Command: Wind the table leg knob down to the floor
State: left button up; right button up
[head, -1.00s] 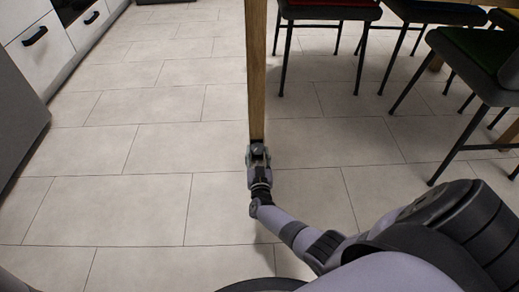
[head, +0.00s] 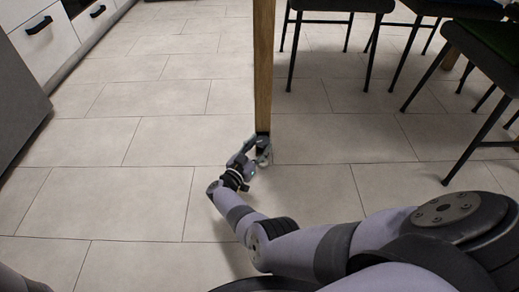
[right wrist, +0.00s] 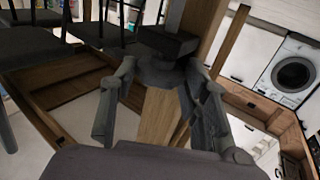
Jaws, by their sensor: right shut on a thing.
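The wooden table leg (head: 264,70) stands upright in the middle of the head view, with a dark foot at its lower end, close to the floor. My right gripper (head: 260,148) comes at this foot from the lower left and is shut on the knob there. In the right wrist view, the dark grey round knob (right wrist: 160,72) lies between the two fingers of my right gripper (right wrist: 161,75). The fingers hide much of the knob in the head view, and I cannot tell the gap to the floor. My left gripper is not in view.
Dark chairs (head: 340,5) with thin black legs stand right of the table leg. White drawers (head: 40,38) and a grey appliance (head: 15,95) line the left side. The tiled floor (head: 130,205) left of the leg is clear. A washing machine (right wrist: 292,72) shows in the right wrist view.

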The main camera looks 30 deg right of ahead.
jog(key=shift+d+r, duration=0.1)
jog(key=shift+r, duration=0.2)
jog(key=o, duration=0.8)
jog(key=shift+r, duration=0.1)
jog(key=o, duration=0.4)
jog(key=shift+f, duration=0.2)
